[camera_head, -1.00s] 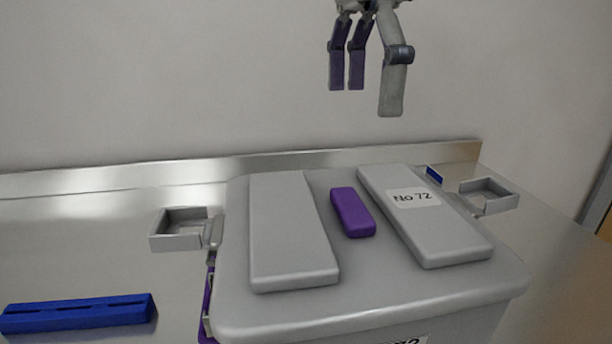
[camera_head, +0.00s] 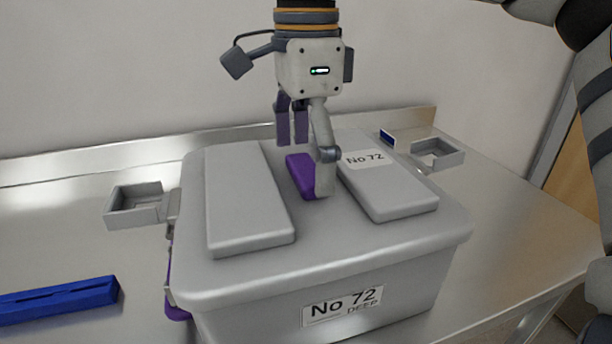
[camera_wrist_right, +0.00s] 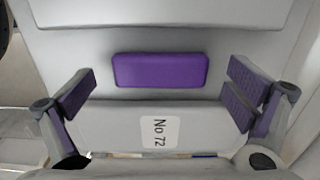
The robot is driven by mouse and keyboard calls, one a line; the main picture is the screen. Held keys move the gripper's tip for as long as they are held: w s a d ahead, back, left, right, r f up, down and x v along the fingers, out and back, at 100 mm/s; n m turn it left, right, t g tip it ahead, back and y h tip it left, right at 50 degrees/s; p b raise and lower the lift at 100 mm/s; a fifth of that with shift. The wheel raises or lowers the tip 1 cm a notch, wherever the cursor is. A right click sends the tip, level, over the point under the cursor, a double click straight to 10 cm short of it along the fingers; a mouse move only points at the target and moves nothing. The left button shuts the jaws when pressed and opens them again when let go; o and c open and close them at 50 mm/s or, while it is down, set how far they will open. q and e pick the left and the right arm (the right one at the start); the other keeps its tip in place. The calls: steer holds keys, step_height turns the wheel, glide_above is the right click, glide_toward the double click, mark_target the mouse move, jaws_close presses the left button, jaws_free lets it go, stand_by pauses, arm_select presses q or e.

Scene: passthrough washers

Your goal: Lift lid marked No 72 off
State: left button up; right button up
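The grey lid (camera_head: 330,226) marked No 72 sits on a grey box (camera_head: 400,296) whose front label reads No 72 DEEP. The lid has two raised grey pads and a purple handle block (camera_head: 299,172) between them. My right gripper (camera_head: 306,168) is just above the lid at the purple block, with its fingers pointing down. In the right wrist view its fingers (camera_wrist_right: 165,93) are spread wide with the purple block (camera_wrist_right: 160,70) between them, apart from it. My left gripper is not in view.
Small open grey trays stand left (camera_head: 137,203) and right (camera_head: 437,154) of the box on the metal table (camera_head: 50,235). A blue slotted bar (camera_head: 58,299) lies at the front left. A wall rises behind the table's back ledge.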

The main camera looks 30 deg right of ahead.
steer(key=c, duration=1.7)
steer(key=shift+c, duration=0.3)
steer(key=shift+r, duration=0.1)
